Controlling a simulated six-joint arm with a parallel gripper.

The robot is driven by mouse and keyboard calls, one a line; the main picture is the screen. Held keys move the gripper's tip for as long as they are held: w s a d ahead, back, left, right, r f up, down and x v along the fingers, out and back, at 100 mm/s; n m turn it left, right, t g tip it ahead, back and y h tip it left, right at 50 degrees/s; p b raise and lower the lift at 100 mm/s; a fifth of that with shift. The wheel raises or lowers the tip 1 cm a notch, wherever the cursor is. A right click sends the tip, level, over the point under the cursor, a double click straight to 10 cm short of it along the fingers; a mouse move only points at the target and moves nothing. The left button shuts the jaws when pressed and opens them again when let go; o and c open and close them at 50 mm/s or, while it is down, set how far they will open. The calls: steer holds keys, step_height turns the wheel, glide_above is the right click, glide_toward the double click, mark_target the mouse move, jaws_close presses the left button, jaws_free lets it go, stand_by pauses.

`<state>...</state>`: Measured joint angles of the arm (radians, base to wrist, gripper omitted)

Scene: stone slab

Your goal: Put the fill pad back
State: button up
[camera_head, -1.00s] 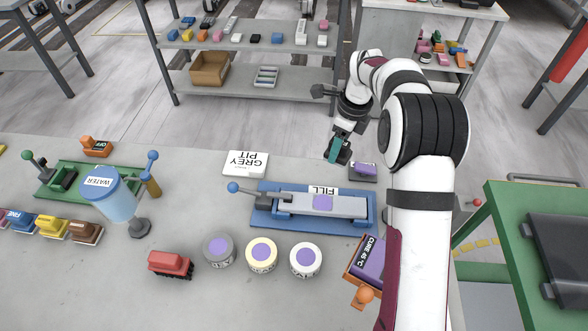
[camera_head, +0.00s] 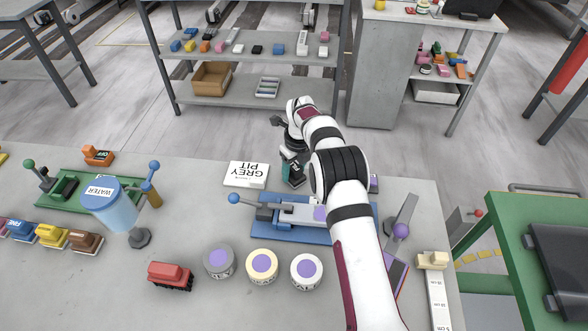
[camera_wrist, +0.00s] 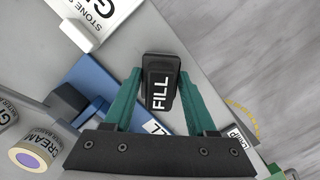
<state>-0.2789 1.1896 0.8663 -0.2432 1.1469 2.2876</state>
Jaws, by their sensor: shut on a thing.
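The fill pad (camera_wrist: 160,68) is a dark block with a white FILL label. In the wrist view it sits between the two teal fingers of my gripper (camera_wrist: 160,88), which are shut on it. In the head view my gripper (camera_head: 292,172) is just right of the white GREY PIT card and behind the blue fixture. The blue fixture (camera_head: 262,232) has a grey bar and a blue-knobbed lever at its left. My arm hides part of it, and a FILL label on it is partly covered in the wrist view. I cannot tell the pad's height above the slab.
The GREY PIT card (camera_head: 246,175) lies left of my gripper. A purple-topped item (camera_head: 374,183) shows partly behind my arm. Several round tins stand in front of the fixture, including a cream one (camera_head: 262,267). A water container (camera_head: 110,203) and red block (camera_head: 170,276) are farther left.

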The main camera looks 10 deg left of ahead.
steer(key=o, duration=1.3)
steer(key=shift+f, duration=0.1)
